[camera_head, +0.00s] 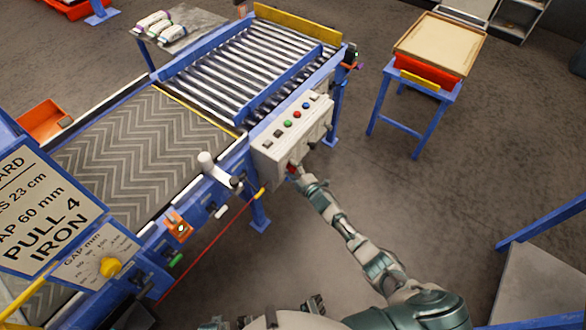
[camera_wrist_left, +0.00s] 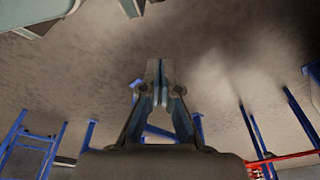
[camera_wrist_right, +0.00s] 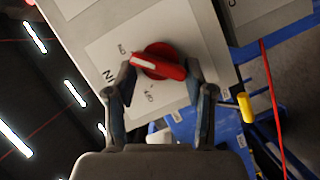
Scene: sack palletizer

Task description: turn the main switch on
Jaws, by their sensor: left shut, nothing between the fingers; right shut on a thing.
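The main switch is a red rotary knob (camera_wrist_right: 160,62) on a pale plate on the side of the grey control box (camera_head: 292,137). My right gripper (camera_wrist_right: 161,76) has its fingers on both ends of the knob's bar and is shut on it. The bar lies nearly crosswise between the fingers, its white-marked end at the left finger, towards the small lettering at upper left. In the head view the knob is a small red patch (camera_head: 291,168) at my right gripper (camera_head: 298,176). My left gripper (camera_wrist_left: 157,68) is shut and empty, over the floor.
The control box top has several coloured buttons. A roller conveyor (camera_head: 235,70) and a chevron belt (camera_head: 140,140) lie left of it. A red cable (camera_wrist_right: 270,95) and a yellow-ended part (camera_wrist_right: 245,107) are close to my right gripper. Open floor lies right, before a blue-legged stand (camera_head: 415,130).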

